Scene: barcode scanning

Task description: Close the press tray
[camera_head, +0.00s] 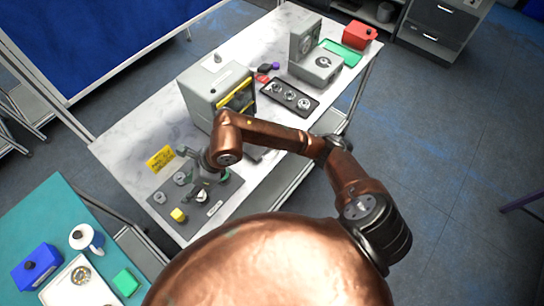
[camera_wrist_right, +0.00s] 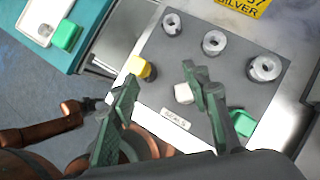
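A grey box-shaped machine (camera_head: 205,90), seemingly the press, stands on the white table with yellow-and-black edging around its front opening (camera_head: 238,98). Whether a tray sticks out of it cannot be told, since my right arm crosses in front of its lower part. My right gripper (camera_head: 208,184) is beyond the machine's near-left side, over a dark grey mat (camera_head: 222,207). In the right wrist view the gripper (camera_wrist_right: 160,105) has its green-grey fingers wide apart, with nothing held. My left gripper (camera_wrist_right: 85,108) seems to show small and dark at that view's left; its fingers cannot be read.
The mat holds several round metal parts, a white piece (camera_wrist_right: 183,93) and a yellow block (camera_head: 178,215). A yellow sign (camera_head: 160,159) is behind it. A dark tray (camera_head: 290,98) and an L-shaped grey device (camera_head: 316,66) lie farther right. A teal table (camera_head: 45,215) is at left.

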